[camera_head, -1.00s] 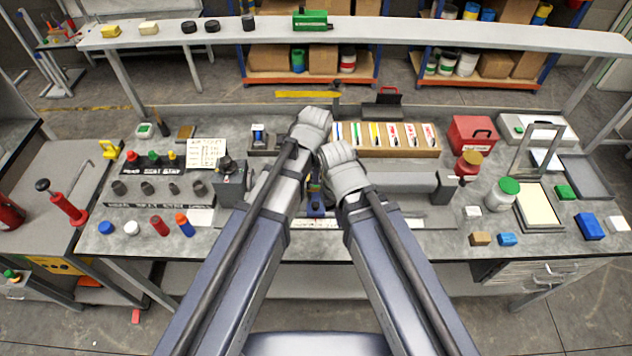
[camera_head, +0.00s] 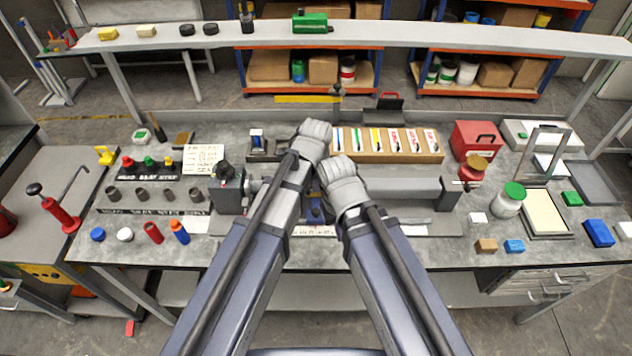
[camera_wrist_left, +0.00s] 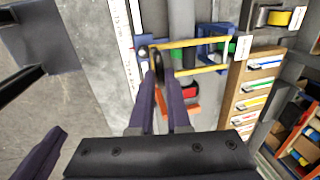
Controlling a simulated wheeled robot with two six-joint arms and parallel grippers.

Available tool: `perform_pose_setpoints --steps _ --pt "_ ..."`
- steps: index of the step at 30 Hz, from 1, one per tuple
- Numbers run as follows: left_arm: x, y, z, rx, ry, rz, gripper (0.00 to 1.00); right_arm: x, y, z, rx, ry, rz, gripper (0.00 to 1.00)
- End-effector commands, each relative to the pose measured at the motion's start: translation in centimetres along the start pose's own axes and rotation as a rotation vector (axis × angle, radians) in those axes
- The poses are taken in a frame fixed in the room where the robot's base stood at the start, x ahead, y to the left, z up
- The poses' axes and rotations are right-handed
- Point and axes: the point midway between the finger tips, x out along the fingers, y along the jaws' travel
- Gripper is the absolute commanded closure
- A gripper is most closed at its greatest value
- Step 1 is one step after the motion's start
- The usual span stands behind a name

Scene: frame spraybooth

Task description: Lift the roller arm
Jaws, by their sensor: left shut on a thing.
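The roller arm (camera_wrist_left: 190,43) shows in the left wrist view as a yellow two-bar frame between blue brackets (camera_wrist_left: 217,48). My left gripper (camera_wrist_left: 162,72) is shut on it at a dark part near its left end. In the head view, the blue fixture (camera_head: 316,212) shows only in part between my two forearms. My left wrist (camera_head: 312,140) and right wrist (camera_head: 342,183) hide most of it, the roller arm and both sets of fingertips. The state of my right gripper cannot be made out.
A long grey cylinder (camera_head: 405,188) lies right of the fixture. Behind are a wooden rack of coloured cards (camera_head: 388,143) and a red case (camera_head: 477,140). Dark cups and coloured caps stand left. A raised shelf (camera_head: 390,33) crosses the back.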

Motion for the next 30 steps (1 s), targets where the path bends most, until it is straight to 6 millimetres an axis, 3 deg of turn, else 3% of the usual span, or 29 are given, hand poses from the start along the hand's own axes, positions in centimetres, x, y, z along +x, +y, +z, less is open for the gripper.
perform_pose_setpoints --steps 30 --pt "0.01 0.04 -0.01 0.0 0.0 0.001 1.0 0.02 0.0 0.0 0.0 0.0 0.0 1.0"
